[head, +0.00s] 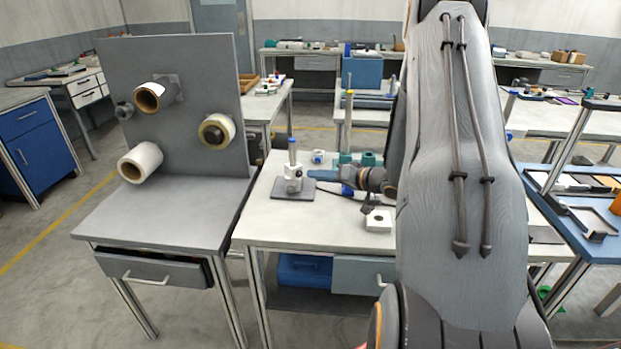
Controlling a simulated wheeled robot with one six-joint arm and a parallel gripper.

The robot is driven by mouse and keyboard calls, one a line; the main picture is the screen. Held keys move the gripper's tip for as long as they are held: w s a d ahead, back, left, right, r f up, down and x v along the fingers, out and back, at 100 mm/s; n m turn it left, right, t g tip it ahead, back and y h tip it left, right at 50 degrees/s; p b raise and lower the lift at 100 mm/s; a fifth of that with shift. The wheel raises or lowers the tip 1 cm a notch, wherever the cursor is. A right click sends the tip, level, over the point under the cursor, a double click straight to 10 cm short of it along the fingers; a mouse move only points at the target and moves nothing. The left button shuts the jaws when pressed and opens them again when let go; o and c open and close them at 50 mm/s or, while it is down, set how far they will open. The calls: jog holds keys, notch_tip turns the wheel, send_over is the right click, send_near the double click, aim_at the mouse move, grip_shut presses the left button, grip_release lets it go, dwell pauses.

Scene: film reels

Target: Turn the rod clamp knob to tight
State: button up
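A rod stand with a grey base plate (293,194) stands on the middle table. A white clamp (293,177) sits on its upright rod (292,150), which has a blue top. The clamp's knob is too small to make out, and I cannot tell how it is turned. My gripper (326,182) lies just right of the clamp, pointing left at about its height. It looks apart from the clamp. Its fingers are small and blend with blue and white items behind, so their opening is unclear. My arm hides the table's right part.
A white block with a hole (378,220) sits near the table's front edge, below my wrist. Green parts (368,159) stand at the back. On the left, a grey panel (205,80) carries several film reels. The table's front left (275,225) is clear.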

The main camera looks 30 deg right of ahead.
jog(key=shift+v, duration=1.25)
jog(key=shift+w, duration=0.1)
